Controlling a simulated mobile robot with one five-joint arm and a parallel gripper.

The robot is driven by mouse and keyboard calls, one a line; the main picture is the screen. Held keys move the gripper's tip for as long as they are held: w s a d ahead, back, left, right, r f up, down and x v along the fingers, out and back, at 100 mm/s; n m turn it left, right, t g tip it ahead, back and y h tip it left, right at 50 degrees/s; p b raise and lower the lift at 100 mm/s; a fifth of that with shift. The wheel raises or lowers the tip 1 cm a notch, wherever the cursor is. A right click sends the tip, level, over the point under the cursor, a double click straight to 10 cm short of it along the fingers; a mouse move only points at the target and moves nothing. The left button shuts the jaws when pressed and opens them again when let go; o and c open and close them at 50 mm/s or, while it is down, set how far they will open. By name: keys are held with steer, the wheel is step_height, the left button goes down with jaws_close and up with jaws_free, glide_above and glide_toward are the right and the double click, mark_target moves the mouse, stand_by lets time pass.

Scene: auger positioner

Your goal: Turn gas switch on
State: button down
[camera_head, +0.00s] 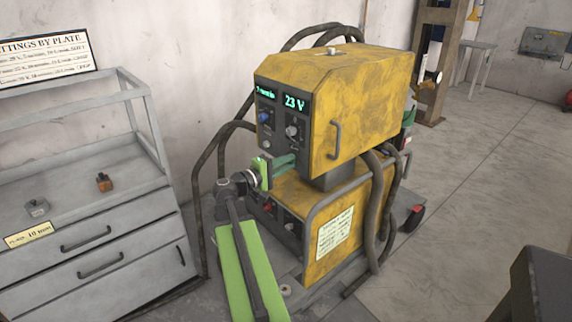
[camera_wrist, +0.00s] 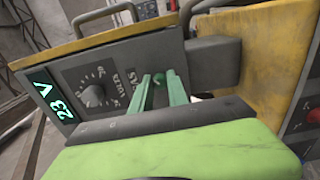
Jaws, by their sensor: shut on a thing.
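The yellow welding machine (camera_head: 360,110) stands in the middle of the head view, with a dark control panel on its upper box. In the wrist view, the gas switch (camera_wrist: 158,79) is a small green-looking lever low on that panel, beside partly covered lettering. My gripper (camera_wrist: 158,84) has its two green fingers on either side of the switch and is shut on it. In the head view, my gripper (camera_head: 282,164) reaches the lower edge of the panel, and its fingers hide the switch there. Which way the switch is set cannot be told.
A display (camera_head: 295,102) reads 23 V. The volts knob (camera_wrist: 93,96) sits beside the switch. A blue knob (camera_head: 264,117) is at the panel's left. Thick hoses (camera_head: 372,205) hang at the machine's right. A grey drawer cabinet (camera_head: 95,250) stands at left. Floor at right is mostly clear.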

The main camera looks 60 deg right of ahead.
stand_by(0.5)
steer(key=c, duration=1.3)
jaws_free()
steer(key=v, duration=1.7)
steer(key=shift+a, duration=0.15)
